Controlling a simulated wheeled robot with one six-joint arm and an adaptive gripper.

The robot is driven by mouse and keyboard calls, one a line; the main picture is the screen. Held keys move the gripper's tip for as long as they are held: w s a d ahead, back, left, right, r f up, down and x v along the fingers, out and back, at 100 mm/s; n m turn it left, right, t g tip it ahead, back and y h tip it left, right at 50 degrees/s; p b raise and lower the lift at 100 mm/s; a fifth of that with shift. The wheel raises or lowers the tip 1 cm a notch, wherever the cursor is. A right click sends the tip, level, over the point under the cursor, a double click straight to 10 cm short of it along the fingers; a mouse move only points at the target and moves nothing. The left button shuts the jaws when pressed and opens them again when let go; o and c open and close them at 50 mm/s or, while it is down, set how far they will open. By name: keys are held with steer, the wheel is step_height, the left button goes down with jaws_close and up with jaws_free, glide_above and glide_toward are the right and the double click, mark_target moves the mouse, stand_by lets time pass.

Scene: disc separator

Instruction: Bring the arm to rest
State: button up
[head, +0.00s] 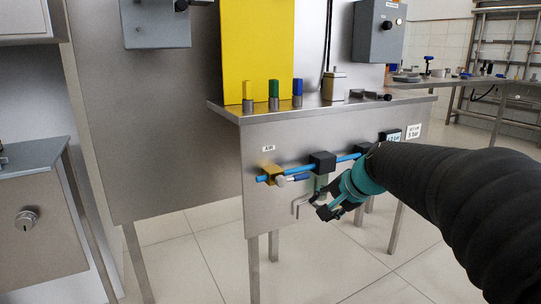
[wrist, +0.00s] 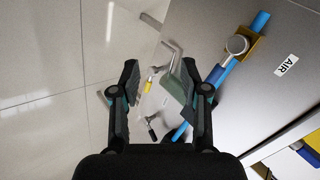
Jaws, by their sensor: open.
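My arm (head: 440,185), in a black ribbed sleeve, reaches in from the right of the head view. My gripper (head: 322,206), beyond a teal wrist, is in front of the steel bench's front panel, below the blue air pipe (head: 298,169). In the wrist view my gripper (wrist: 160,75) has its two dark fingers well apart with nothing held between them.
A brass valve (head: 271,173) and black block (head: 322,163) sit on the pipe near the gripper. Yellow, green and blue-topped pegs (head: 273,96) stand on the bench top (head: 345,105). Bench legs (head: 253,268) stand below. The tiled floor (head: 190,255) in front is clear.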

steer(key=s+n+g+h+p, duration=0.3)
steer(key=s+n+p, duration=0.3)
steer(key=s, duration=1.3)
steer(key=s+r+n+t+h+p, duration=0.1)
steer(key=s+r+n+p, duration=0.1)
steer(key=s+r+p, duration=0.3)
steer(key=shift+s+d+r+n+p, duration=0.25)
steer(key=shift+s+p, duration=0.7)
steer(key=shift+s, duration=0.95)
